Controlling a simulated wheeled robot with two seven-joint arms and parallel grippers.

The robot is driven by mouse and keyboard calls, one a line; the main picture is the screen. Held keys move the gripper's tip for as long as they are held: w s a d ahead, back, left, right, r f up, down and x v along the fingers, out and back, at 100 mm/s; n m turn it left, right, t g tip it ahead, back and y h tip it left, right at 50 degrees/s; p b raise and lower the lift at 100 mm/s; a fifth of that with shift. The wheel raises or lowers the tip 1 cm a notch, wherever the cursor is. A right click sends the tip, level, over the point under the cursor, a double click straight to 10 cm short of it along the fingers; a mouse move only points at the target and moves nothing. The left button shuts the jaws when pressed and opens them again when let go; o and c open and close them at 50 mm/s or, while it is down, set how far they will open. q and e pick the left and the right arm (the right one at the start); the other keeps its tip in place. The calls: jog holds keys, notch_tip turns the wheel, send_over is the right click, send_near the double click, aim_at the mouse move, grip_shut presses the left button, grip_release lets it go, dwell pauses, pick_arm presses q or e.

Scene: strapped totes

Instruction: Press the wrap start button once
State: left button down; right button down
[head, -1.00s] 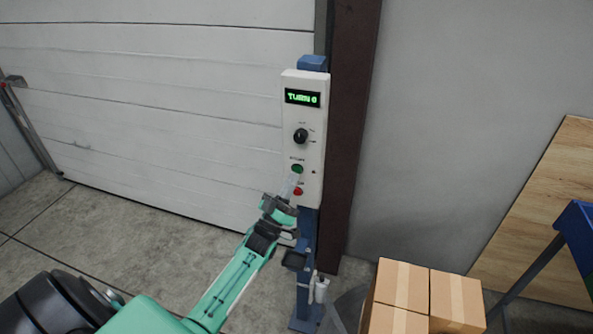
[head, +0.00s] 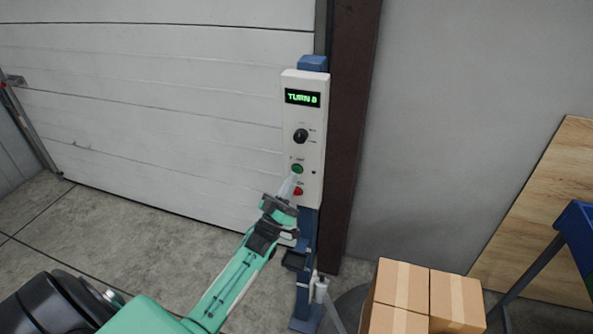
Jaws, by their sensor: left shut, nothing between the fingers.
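The white control panel (head: 312,165) stands on a blue post (head: 304,262). It has a lit green display (head: 303,98), a black knob (head: 301,136), a green button (head: 297,169) and a red button (head: 298,191) below it. The display seems to read "TURN" and a digit or letter. My left gripper (head: 291,184) is shut and empty. Its fingertips are just below the green button and beside the red one; I cannot tell whether they touch the green button. My right gripper is not in view.
Taped cardboard boxes (head: 403,285) are stacked at the lower right. A blue-topped stand (head: 577,228) is at the right edge, before a wooden board (head: 535,215). A white sectional door (head: 150,110) is behind the panel. The floor at left is clear.

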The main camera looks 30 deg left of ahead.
pick_arm(q)
jog(key=shift+w, duration=0.1)
dwell(0.3)
jog(key=shift+w+a+b, duration=0.1)
jog(key=shift+w+b, duration=0.2)
jog(key=shift+w, duration=0.05)
jog(key=shift+w+a+b, duration=0.1)
jog(key=shift+w+b, duration=0.2)
jog(key=shift+w, duration=0.05)
dwell(0.6)
jog(key=shift+s, duration=0.15)
jog(key=shift+s+d+y+p, duration=0.2)
jog(key=shift+s+y+p, duration=0.1)
jog(key=shift+s, duration=0.35)
jog(key=shift+s, duration=0.1)
jog(key=shift+s+d+p, duration=0.2)
jog(key=shift+s+p, duration=0.15)
jog(key=shift+s, duration=0.45)
jog(key=shift+s+d+p, duration=0.2)
jog(key=shift+s+p, duration=0.1)
jog(key=shift+s, duration=0.45)
jog(key=shift+s+d+p, duration=0.2)
jog(key=shift+s+p, duration=0.15)
jog(key=shift+s, duration=0.45)
